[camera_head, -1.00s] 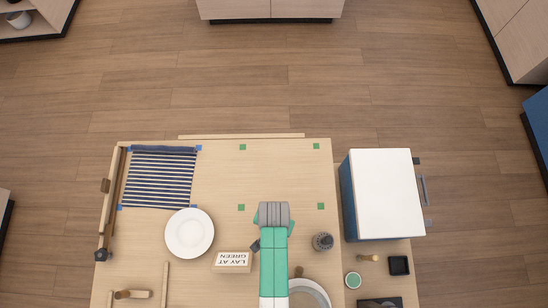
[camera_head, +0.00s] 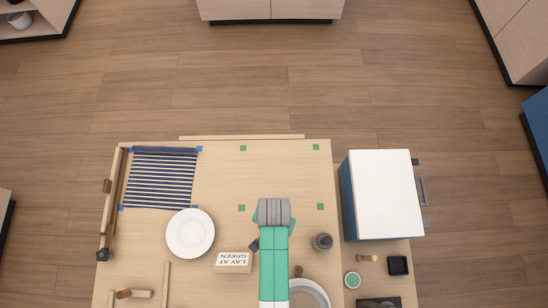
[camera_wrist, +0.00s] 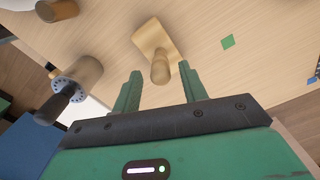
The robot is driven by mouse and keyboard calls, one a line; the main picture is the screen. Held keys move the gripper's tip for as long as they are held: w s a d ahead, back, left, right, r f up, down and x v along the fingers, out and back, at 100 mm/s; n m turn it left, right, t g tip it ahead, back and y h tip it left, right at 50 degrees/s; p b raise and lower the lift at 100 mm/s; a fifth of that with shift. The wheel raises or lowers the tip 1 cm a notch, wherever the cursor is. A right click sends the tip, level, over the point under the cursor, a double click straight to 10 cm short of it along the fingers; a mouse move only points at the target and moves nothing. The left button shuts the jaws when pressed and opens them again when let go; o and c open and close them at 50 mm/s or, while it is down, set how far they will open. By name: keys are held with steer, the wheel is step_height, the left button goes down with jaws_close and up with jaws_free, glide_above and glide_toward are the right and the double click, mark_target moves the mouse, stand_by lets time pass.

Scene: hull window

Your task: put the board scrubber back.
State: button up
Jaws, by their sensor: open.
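In the wrist view, a pale wooden piece with a rounded peg-like handle (camera_wrist: 160,68) lies on the table beyond my open fingertips, roughly between their lines; it may be the board scrubber. My gripper (camera_wrist: 158,82) is open, with no object gripped. In the head view my gripper (camera_head: 272,212) is over the middle of the table, and the wooden piece is hidden there. A round brush-like thing with a dark handle (camera_wrist: 76,87) is left of my fingers; a dark round bristly thing (camera_head: 322,241) stands right of my gripper. I cannot tell for certain which is the scrubber.
Green squares (camera_head: 241,208) mark a clear table area beyond my gripper. A "LAY AT GREEN" sign (camera_head: 232,262), white plate (camera_head: 190,233) and striped mat (camera_head: 162,178) lie left. A white-topped blue box (camera_head: 382,192) stands right. A bowl rim (camera_head: 318,291) shows near my arm.

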step_height(320, 180, up, 7)
steer(key=shift+r+p, duration=0.15)
steer(key=shift+p, duration=0.25)
